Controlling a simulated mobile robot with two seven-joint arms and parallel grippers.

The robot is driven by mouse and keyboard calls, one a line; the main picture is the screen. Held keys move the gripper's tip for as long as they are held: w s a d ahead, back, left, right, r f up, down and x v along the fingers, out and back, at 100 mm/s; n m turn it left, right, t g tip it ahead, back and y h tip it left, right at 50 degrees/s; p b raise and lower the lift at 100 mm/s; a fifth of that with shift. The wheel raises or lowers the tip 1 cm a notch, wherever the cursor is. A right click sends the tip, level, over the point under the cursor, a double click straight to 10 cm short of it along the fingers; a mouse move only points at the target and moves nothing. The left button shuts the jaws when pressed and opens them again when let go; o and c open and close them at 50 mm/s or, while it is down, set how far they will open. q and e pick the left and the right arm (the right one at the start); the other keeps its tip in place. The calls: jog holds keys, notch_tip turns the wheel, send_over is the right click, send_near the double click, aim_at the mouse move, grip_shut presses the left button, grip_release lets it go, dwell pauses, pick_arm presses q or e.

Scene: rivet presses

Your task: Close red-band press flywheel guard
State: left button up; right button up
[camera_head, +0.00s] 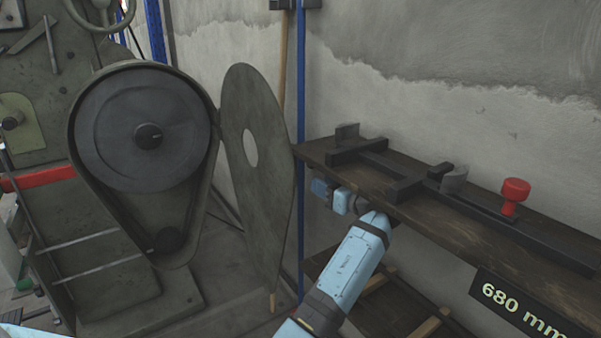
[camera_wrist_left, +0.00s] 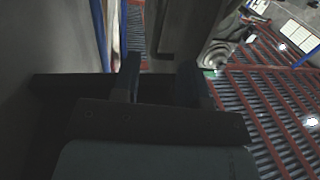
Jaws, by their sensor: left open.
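The press (camera_head: 110,255) on the left carries a red band (camera_head: 42,178). Its round flywheel (camera_head: 115,125) sits exposed in a teardrop housing. The flywheel guard (camera_head: 262,190), a flat grey-green teardrop plate with a round hole, stands swung open at the housing's right side. My left gripper (camera_head: 321,188) is just right of the guard's edge, beside the shelf, with a gap between them in the picture. Its two dark fingers show apart and empty in the left wrist view (camera_wrist_left: 160,78). My right gripper is not in view.
A dark wooden shelf (camera_head: 430,215) runs along the wall on the right, close to my left wrist. It holds a long black fixture with a red knob (camera_head: 515,188). A blue post (camera_head: 301,120) stands behind the guard. Bare floor shows beneath the guard.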

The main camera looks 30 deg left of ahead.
aim_at(296, 170)
pick_arm(q)
jog(key=b+x, duration=0.1)
jog(key=x, duration=0.8)
jog(key=shift+a+b, duration=0.1)
jog(key=shift+b, duration=0.2)
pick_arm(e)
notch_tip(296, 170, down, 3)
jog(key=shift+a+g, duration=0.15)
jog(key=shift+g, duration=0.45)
pick_arm(q)
grip_shut()
